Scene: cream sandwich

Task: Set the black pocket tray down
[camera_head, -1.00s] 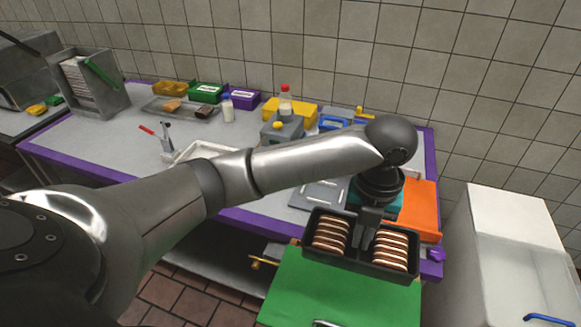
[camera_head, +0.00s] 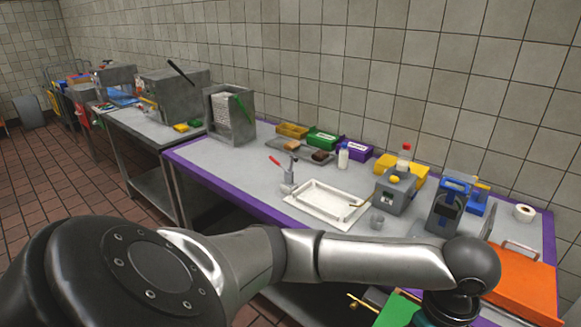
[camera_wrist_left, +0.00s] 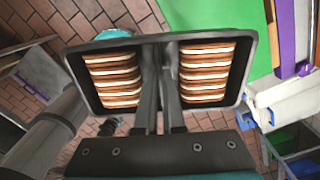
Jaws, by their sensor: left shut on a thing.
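The black pocket tray (camera_wrist_left: 243,70) fills the middle of the left wrist view. It carries two rows of brown-and-cream sandwich cookies (camera_wrist_left: 112,80), one row on each side. My left gripper (camera_wrist_left: 160,60) is shut on the tray's middle part between the rows. Floor tiles show around the tray in this view, and it appears held up. In the head view, my left arm reaches to the lower right, and the tray and gripper fingers are out of frame. My right gripper is not in view.
A green surface (camera_wrist_left: 210,25) lies beside the tray in the left wrist view. The purple-edged worktable (camera_head: 225,165) holds a white tray (camera_head: 328,203), a grey machine (camera_head: 395,195), and an orange board (camera_head: 525,283). Its front left area is fairly clear.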

